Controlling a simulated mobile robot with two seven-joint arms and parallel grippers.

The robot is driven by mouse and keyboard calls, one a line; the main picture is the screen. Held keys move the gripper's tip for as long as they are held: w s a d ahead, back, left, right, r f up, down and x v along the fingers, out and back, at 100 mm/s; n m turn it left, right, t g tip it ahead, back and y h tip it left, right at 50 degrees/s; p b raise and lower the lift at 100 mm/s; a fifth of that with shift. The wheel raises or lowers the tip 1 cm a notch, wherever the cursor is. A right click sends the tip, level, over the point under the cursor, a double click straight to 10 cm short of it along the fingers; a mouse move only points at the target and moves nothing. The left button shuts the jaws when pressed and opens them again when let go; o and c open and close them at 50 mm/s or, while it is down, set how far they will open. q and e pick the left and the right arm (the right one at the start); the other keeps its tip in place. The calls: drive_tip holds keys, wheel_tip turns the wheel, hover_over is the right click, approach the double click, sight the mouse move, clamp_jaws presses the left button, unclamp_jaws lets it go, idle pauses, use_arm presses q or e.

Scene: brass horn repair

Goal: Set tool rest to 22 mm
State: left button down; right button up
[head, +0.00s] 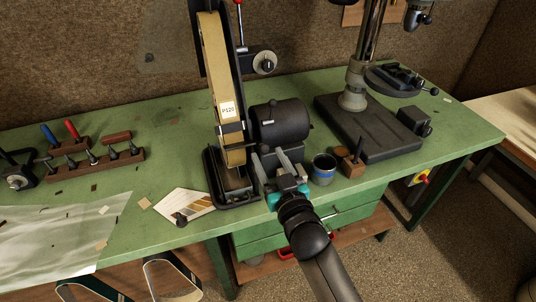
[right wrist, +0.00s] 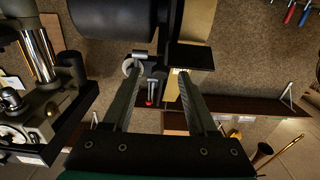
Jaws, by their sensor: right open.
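The belt sander's tan belt (head: 208,70) stands upright on the bench and carries a P120 label. A small dark plate, which looks like the tool rest (head: 233,128), crosses the belt below the label. In the right wrist view the tool rest (right wrist: 190,57) shows as a black plate across the belt, beyond the right-hand finger. My right gripper (head: 271,157) is open and empty, low in front of the motor, right of the sander's base and apart from the rest. Its two fingers (right wrist: 160,80) show wide apart in the wrist view. No 22 mm reading is legible. My left gripper is out of view.
The black motor (head: 281,122) is just behind my right gripper. The drill press base (head: 370,130) is farther right. A tool rack (head: 95,160) stands at left.

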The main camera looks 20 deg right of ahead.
drive_tip(key=shift+w, duration=0.6)
clamp_jaws()
idle(1.2)
